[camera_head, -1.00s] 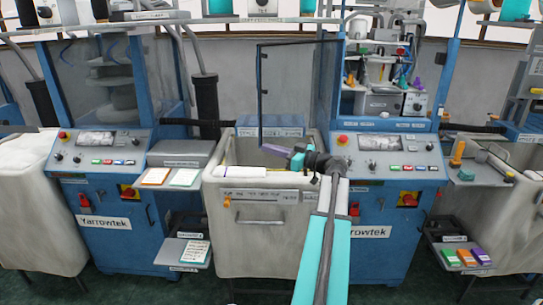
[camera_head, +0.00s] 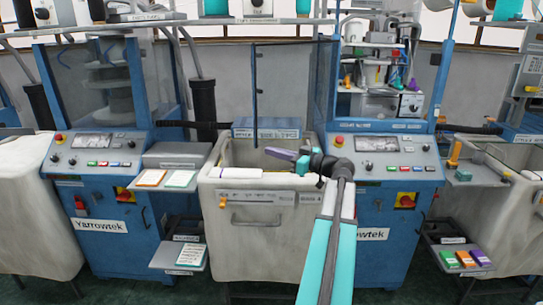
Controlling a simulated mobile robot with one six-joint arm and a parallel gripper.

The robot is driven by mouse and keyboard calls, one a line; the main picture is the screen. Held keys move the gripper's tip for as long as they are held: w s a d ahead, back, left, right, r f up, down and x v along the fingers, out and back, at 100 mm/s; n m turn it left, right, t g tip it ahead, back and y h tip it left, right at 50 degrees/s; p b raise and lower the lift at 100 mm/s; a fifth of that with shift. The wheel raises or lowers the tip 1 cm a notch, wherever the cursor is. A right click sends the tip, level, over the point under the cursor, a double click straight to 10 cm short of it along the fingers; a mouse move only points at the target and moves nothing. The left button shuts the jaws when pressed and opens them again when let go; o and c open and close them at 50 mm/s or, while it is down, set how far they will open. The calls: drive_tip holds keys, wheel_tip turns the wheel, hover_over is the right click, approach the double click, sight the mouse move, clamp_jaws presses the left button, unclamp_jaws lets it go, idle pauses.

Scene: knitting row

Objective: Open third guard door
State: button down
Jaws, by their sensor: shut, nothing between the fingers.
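A clear guard door (camera_head: 255,95) with a thin dark frame stands swung out to the left of the right-hand blue Yarrowtek machine (camera_head: 385,235). Its far side meets the machine's blue post, and the machine's front is uncovered. I cannot tell from the picture which door number this is. My gripper (camera_head: 272,152) is shut and empty, pointing left over the pale bin between the machines, near the door's lower edge. I cannot tell whether it touches the door.
The pale bin (camera_head: 235,215) stands between the two machines. The left machine (camera_head: 105,245) has a clear guard (camera_head: 90,85) across its front. Small shelves with cards (camera_head: 182,258) and coloured blocks (camera_head: 465,258) stick out low at both sides.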

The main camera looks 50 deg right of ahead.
drive_tip(key=s+a+b, duration=0.1)
drive_tip(key=s+b, duration=0.1)
drive_tip(key=s, duration=0.8)
drive_tip(key=shift+a, duration=0.4)
